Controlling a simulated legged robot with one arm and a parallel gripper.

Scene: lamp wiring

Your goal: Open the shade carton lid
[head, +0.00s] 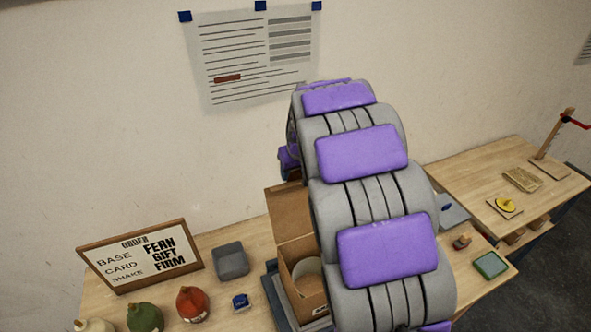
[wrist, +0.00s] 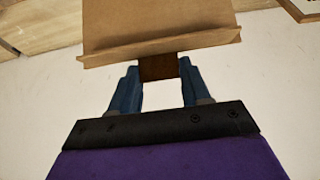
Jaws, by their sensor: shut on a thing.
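The shade carton (head: 310,302) is a brown cardboard box on the bench, partly covered by my arm. Its lid (head: 285,207) stands raised at the back, and the box mouth is open. A pale round shade (head: 308,274) shows inside. In the wrist view the cardboard lid (wrist: 160,28) spans the top, with a darker brown tab (wrist: 158,67) below its edge. My gripper (wrist: 158,76) has its blue fingers on both sides of this tab and is shut on it. In the head view my arm hides the gripper.
An order board (head: 140,256), a grey bin (head: 230,261), a red bottle (head: 192,304), a green bottle (head: 145,317) and a small blue item (head: 240,301) stand left of the carton. A green tray (head: 490,265) lies right. A wall is close behind the bench.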

